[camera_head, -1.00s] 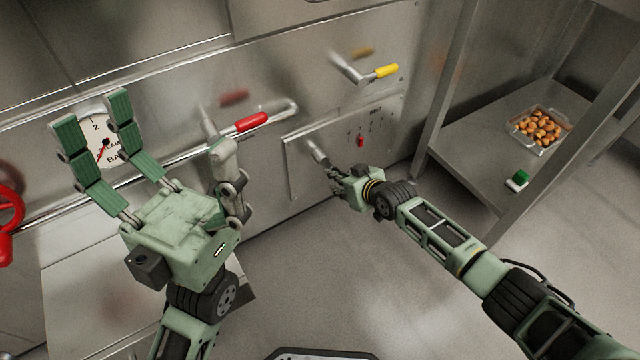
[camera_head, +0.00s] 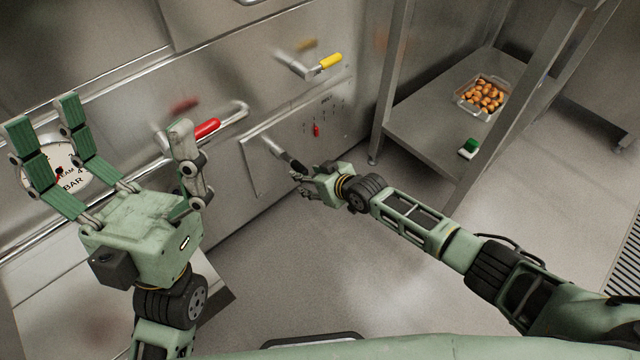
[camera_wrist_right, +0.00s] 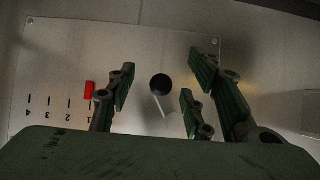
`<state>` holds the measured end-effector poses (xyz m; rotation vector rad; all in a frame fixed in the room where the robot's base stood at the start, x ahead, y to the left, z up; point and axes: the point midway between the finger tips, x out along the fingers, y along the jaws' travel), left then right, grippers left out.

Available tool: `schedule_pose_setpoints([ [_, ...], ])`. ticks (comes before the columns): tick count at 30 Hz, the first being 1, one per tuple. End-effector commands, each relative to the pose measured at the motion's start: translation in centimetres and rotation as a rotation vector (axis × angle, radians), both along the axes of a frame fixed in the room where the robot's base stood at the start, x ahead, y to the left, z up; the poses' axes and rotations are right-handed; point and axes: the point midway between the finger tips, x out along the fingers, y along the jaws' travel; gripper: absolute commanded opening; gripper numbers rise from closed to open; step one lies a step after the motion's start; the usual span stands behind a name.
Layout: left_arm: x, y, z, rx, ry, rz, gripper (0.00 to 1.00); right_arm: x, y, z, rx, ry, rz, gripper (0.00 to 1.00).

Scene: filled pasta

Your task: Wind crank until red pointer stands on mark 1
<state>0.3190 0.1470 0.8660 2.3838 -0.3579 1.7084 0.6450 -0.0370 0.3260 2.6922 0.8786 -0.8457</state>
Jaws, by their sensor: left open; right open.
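The crank (camera_head: 285,157) sticks out from a steel panel on the front of the machine, its dark grip pointing towards my right gripper (camera_head: 303,178). In the right wrist view the round dark end of the crank grip (camera_wrist_right: 160,85) sits between the spread fingers of the right gripper (camera_wrist_right: 166,84), with no visible contact. The red pointer (camera_head: 316,130) is on the same panel. In the right wrist view the pointer (camera_wrist_right: 89,90) is in line with mark 1 (camera_wrist_right: 90,116), at the end of the row. My left gripper (camera_head: 110,125) is open and empty, raised before the gauge.
A round gauge (camera_head: 70,170) is partly behind my left fingers. A red-handled lever (camera_head: 207,129) and a yellow-handled lever (camera_head: 330,61) project from the machine. A shelf at right carries a tray of filled pasta (camera_head: 482,97) and a green-and-white block (camera_head: 469,147).

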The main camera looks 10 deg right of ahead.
Motion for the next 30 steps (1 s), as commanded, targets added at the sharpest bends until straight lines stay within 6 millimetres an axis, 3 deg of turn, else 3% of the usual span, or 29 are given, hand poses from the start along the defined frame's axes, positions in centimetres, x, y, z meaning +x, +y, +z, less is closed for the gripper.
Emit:
schedule_pose_setpoints([
  [17,6.3,-1.4,-2.6,0.103,0.328,0.015,1.0,-1.8,-1.3,0.0,-0.002,0.001,0.0,0.47],
  [30,10.2,-1.9,-6.3,0.178,0.584,0.029,1.0,-3.2,-2.4,0.0,-0.002,0.001,0.0,0.47],
])
